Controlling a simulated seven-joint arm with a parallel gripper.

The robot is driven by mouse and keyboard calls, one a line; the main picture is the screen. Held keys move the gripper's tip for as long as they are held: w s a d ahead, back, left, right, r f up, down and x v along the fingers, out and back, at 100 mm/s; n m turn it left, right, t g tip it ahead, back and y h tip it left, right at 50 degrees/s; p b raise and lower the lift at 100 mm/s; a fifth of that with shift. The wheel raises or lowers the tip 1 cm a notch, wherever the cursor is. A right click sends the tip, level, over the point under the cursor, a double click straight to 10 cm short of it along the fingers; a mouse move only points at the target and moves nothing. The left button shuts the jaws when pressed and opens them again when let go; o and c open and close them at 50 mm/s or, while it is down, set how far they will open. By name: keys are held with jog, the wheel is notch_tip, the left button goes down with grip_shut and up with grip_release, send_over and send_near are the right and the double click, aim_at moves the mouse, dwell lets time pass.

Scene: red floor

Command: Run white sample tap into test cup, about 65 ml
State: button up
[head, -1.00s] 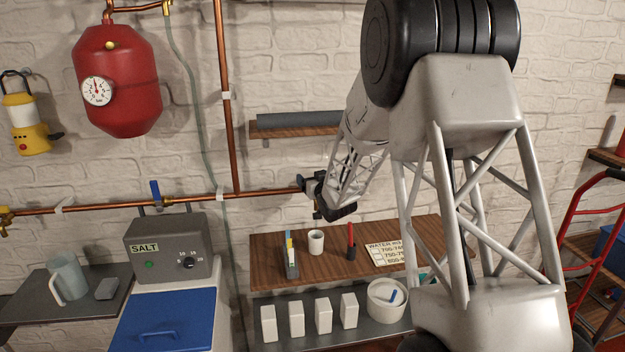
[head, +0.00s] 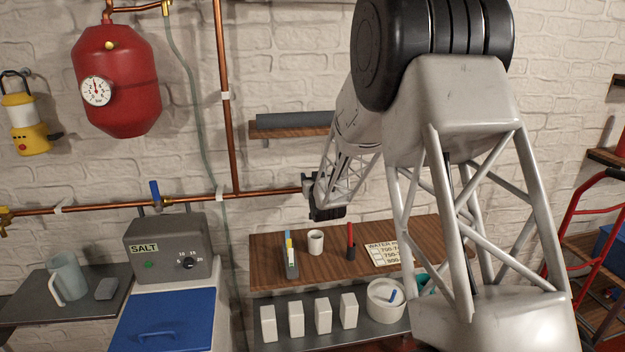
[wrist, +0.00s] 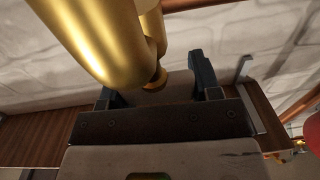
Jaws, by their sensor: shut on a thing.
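The sample tap shows as a large brass body (wrist: 110,40) close up in the wrist view, with a small brass stem at its lower end. My gripper (wrist: 152,82) has its dark fingers either side of a pale, whitish piece (wrist: 175,84) by that stem, apparently the tap's white handle, and is shut on it. In the head view my gripper (head: 307,184) is at the right end of the horizontal copper pipe and hides the tap. The small white cup (head: 316,243) stands upright on the wooden shelf below my gripper. No water stream is visible.
The wooden shelf (head: 270,270) also holds a strip holder (head: 290,257), a red marker (head: 351,240) and a water chart (head: 385,255). White boxes (head: 296,319) and a white tub (head: 385,300) stand below. A salt unit (head: 165,248) is left.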

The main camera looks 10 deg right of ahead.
jog(key=shift+m+h, duration=0.4)
jog(key=shift+h, duration=0.3)
jog(key=o, duration=0.9)
jog(key=shift+s, duration=0.15)
jog(key=shift+s, duration=3.75)
